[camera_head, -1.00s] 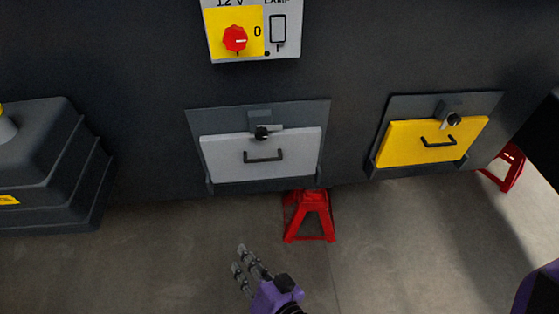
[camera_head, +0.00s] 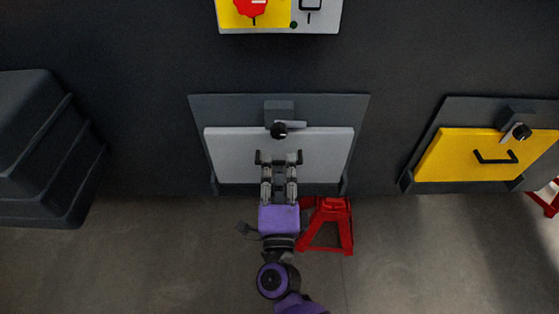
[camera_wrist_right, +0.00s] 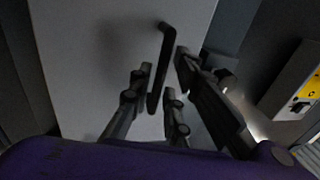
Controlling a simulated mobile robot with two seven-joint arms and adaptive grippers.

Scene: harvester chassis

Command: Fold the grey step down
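The grey step (camera_head: 325,165) is a light grey panel, upright against the dark chassis in its frame. A latch with a black knob (camera_head: 278,130) and a short grey lever sits at its top middle. My right gripper (camera_head: 279,158), with a purple palm, is at the step's black handle, whose ends show on either side of the fingers. In the right wrist view, the handle (camera_wrist_right: 161,65) lies between the spread fingers, and I see no grip on it. The step also fills much of that view (camera_wrist_right: 85,55). My left gripper is not in view.
A red jack stand (camera_head: 345,225) stands on the floor just right of my right gripper. A yellow step (camera_head: 450,160) with a similar latch is at the right. A dark stepped box (camera_head: 45,150) juts out at the left. A switch panel (camera_head: 300,18) is above.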

